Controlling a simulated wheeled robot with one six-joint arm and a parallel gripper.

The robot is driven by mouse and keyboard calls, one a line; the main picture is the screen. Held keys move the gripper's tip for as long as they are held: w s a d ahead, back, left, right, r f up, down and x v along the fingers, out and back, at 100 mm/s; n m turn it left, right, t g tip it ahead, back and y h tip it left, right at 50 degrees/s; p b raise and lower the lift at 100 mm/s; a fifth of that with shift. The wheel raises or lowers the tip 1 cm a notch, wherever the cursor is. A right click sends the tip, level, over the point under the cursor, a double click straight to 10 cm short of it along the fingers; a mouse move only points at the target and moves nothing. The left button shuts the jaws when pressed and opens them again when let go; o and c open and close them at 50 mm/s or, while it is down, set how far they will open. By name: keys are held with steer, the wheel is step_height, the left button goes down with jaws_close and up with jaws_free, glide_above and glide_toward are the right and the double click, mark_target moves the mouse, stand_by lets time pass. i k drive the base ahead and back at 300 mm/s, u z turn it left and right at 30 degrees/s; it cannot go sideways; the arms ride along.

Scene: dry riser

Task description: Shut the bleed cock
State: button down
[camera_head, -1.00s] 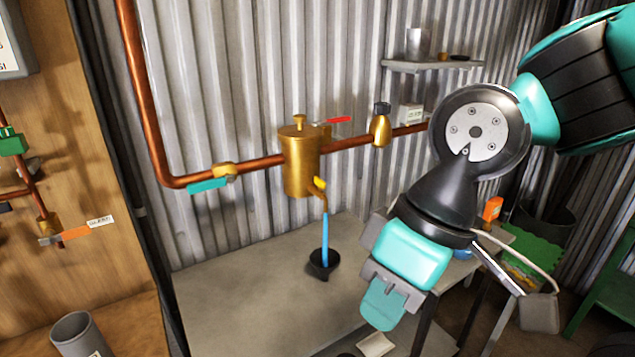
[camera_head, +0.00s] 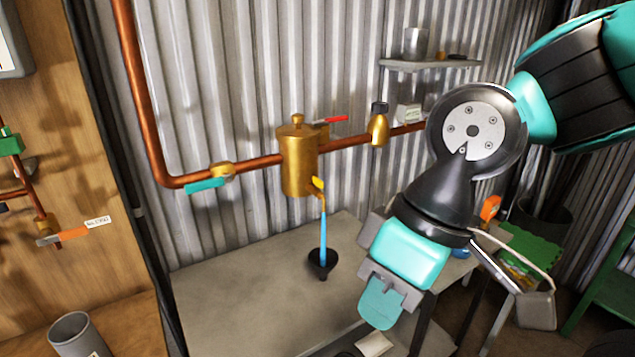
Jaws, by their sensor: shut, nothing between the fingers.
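A brass pot (camera_head: 299,162) sits in the copper pipe run on the corrugated wall. A small cock with a yellow handle (camera_head: 318,183) is low on its right side; it looks like the bleed cock. A blue stream (camera_head: 323,238) runs from its spout down into a black funnel (camera_head: 322,264) on the grey bench. My gripper (camera_head: 381,305) is shut and empty, pointing down to the right of the funnel and lower in the picture. It is apart from the cock and the stream.
A teal lever (camera_head: 206,186) and a red lever (camera_head: 333,119) are on the pipe beside the pot. A brass fitting (camera_head: 379,129) is further right. The grey bench top (camera_head: 240,290) is mostly clear. A shelf (camera_head: 430,66) hangs upper right.

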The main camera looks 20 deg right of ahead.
mark_target(319, 185)
steer(key=u, duration=1.15)
steer(key=i, duration=0.3)
steer(key=z, duration=1.9)
steer(key=i, duration=0.25)
steer(key=u, duration=0.1)
